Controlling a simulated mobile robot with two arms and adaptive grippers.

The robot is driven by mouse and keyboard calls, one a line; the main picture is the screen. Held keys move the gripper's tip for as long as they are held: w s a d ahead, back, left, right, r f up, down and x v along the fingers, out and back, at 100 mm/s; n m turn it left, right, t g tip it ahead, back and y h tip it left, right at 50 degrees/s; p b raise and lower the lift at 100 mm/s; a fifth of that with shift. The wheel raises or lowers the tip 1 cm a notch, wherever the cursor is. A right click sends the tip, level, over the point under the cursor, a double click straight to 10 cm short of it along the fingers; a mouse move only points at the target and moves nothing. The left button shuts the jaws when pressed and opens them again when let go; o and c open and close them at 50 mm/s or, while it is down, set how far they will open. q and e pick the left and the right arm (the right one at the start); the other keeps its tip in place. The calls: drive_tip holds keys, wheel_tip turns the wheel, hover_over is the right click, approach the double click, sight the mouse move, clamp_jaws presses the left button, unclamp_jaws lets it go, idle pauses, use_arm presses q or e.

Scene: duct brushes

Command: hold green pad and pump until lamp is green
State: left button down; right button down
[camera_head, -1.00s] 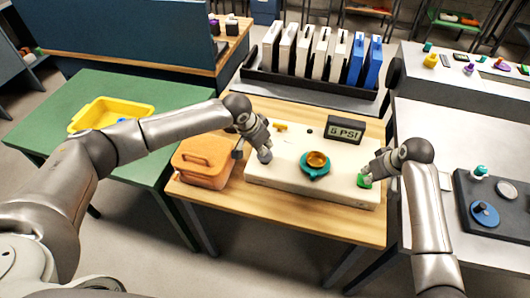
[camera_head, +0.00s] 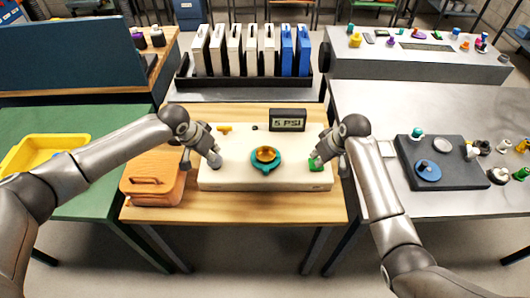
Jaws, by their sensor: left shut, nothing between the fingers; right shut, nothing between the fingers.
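A cream panel box (camera_head: 240,180) lies on the wooden table. The green pad (camera_head: 315,165) is at its right end, and my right gripper (camera_head: 317,157) is shut with its tips at the pad, seemingly touching it. My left gripper (camera_head: 213,158) is shut over the panel's left part, its tips at a grey rounded part that I cannot tell from the fingers. No pump is clearly visible; the hand may hide it. An amber dome in a teal ring (camera_head: 265,168), perhaps the lamp, sits in the middle and is not green. The display (camera_head: 288,120) behind reads 5 PSI.
An orange case (camera_head: 152,185) stands left of the panel. A small yellow part (camera_head: 225,128) and a black knob (camera_head: 255,127) are at the panel's back. A rack (camera_head: 240,82) of white and blue slabs stands behind. A dark tray (camera_head: 447,178) is on the right table.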

use_arm(q)
drive_tip(key=shift+f, duration=1.1)
drive_tip(key=shift+r, duration=1.1)
drive_tip(key=shift+f, duration=1.05)
drive_tip(key=shift+r, duration=1.2)
